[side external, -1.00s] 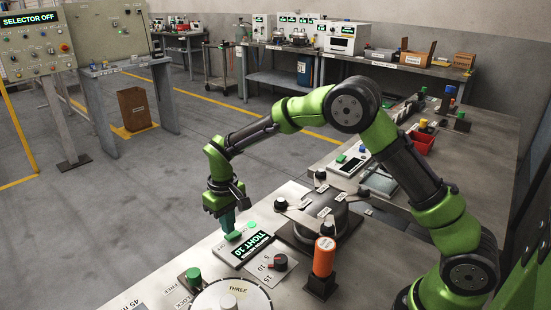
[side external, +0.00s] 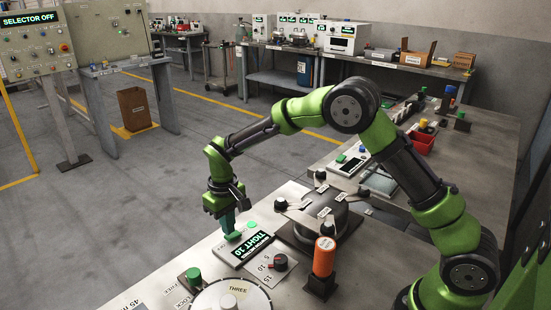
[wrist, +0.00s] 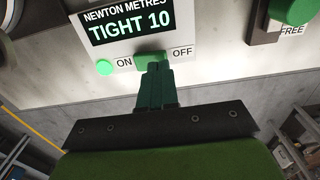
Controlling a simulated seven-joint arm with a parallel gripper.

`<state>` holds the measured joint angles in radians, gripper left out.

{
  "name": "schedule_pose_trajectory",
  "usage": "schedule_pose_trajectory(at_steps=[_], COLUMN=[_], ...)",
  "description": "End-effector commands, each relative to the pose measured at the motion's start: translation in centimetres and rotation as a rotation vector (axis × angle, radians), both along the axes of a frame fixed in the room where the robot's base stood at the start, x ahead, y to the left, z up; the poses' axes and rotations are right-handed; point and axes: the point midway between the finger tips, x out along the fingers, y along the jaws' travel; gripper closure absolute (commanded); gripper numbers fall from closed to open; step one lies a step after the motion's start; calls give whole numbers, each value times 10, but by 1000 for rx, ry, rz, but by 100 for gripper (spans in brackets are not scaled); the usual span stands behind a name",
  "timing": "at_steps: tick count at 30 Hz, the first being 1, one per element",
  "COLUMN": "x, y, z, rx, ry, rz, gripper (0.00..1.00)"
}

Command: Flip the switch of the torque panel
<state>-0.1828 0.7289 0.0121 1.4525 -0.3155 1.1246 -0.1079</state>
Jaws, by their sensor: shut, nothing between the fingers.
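The torque panel (side external: 243,250) lies on the near bench, with a display (wrist: 138,20) reading "NEWTON METRES TIGHT 10". Its green switch (wrist: 150,58) sits between the labels ON and OFF in the wrist view. A round green lamp (wrist: 104,68), lit, is beside ON. My gripper (side external: 231,229) points down at the panel, shut and empty. In the wrist view its closed green fingertips (wrist: 154,68) are at the switch and overlap its edge. I cannot tell whether they touch it. The switch is partly hidden by the fingers in the side view.
A dial selector with a red-marked knob (side external: 280,262) is beside the panel. A round plate marked THREE (side external: 237,291), a green knob (side external: 193,274) and an orange cylinder (side external: 324,257) stand nearby.

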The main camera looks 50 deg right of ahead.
Motion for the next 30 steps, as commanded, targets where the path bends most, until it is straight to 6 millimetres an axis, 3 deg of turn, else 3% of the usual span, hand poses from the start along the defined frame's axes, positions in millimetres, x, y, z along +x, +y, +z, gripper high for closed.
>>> schedule_pose_trajectory(at_steps=[30], x=[0], y=[0], z=[-16], rx=[0], ry=[2], rz=[-1], gripper=[100])
